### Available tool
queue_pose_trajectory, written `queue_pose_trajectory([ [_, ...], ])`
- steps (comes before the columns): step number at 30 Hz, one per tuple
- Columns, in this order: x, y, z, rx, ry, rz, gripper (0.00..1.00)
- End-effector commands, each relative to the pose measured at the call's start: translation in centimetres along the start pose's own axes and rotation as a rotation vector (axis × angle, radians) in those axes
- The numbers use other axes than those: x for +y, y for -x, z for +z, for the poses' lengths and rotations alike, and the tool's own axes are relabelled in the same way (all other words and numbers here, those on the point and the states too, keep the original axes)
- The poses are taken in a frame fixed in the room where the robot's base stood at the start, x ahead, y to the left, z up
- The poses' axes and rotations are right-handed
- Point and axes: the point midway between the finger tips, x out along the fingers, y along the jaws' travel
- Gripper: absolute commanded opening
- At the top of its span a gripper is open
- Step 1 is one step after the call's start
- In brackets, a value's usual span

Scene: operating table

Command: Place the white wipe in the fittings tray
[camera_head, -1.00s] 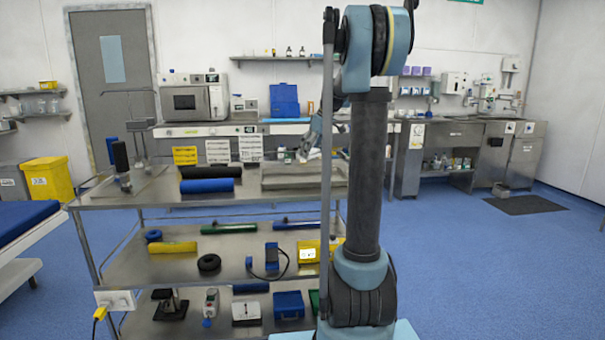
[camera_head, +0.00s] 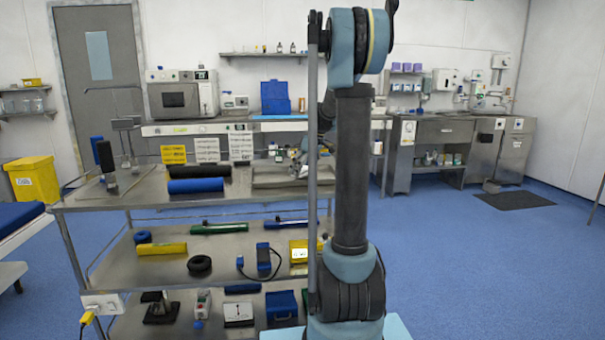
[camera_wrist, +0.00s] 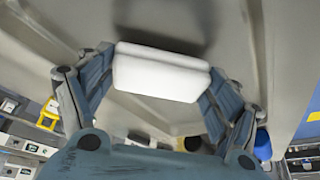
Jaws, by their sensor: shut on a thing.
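The white wipe (camera_wrist: 160,72) is a folded white block between the fingers of my gripper (camera_wrist: 161,66) in the wrist view. Both fingers press on its ends. Behind it is the bare grey metal of the fittings tray (camera_wrist: 215,25), with the wipe's dark shadow on it. In the head view my gripper (camera_head: 297,156) is small, over the tray (camera_head: 268,183) at the right of the cart's top shelf. My arm hides the tray's right part. I cannot tell whether the wipe touches the tray floor.
Black (camera_head: 199,171) and blue (camera_head: 201,186) rolls lie left of the tray on the cart's top shelf (camera_head: 140,197). Small fittings (camera_head: 276,155) stand near the tray's back edge. Lower shelves hold several tools.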

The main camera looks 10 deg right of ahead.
Motion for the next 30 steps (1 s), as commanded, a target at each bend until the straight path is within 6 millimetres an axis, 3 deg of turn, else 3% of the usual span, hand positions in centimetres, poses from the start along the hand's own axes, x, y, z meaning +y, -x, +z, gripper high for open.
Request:
queue_pose_trajectory([
  [11, -0.01, -0.9, 0.35, 0.0, 0.0, 0.0, 0.6],
  [12, -0.01, -0.9, 0.35, 0.0, 0.0, 0.0, 0.89],
  [14, -0.01, -0.9, 0.34, 0.0, 0.0, 0.0, 1.0],
  [30, -0.1, -0.24, 0.25, 0.0, 0.001, -0.001, 1.0],
])
